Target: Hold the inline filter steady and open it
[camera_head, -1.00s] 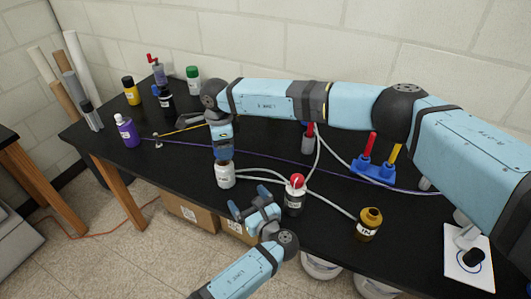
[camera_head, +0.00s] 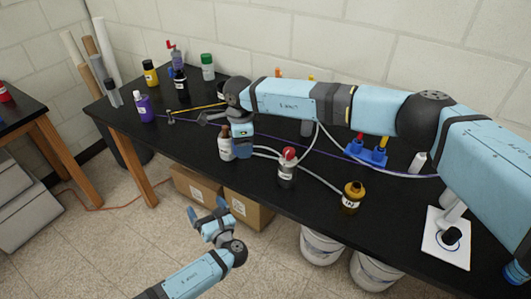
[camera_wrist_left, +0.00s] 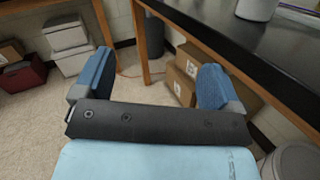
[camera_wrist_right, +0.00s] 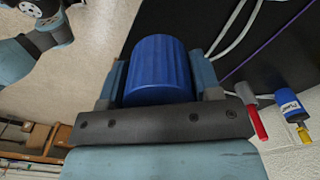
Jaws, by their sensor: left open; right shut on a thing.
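A blue ribbed cylinder (camera_wrist_right: 158,70) sits between the fingers of my right gripper in the right wrist view. It looks like the inline filter's body or cap; the rest of it is hidden. My right gripper (camera_head: 243,150) is shut on it, pointing down near the table's front edge, just right of a white bottle with a brown neck (camera_head: 226,148). White tubes (camera_head: 265,152) run right from there. My left gripper (camera_head: 208,209) is open and empty, in front of the table edge and below the right one. Its spread fingers show in the left wrist view (camera_wrist_left: 155,78).
A red-topped bottle (camera_head: 287,170) and an amber bottle (camera_head: 352,196) stand right along the front edge. A blue holder (camera_head: 367,153) is behind them. Several bottles, including a purple one (camera_head: 144,107), stand at the left. Cardboard boxes (camera_head: 247,209) lie beneath the table.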

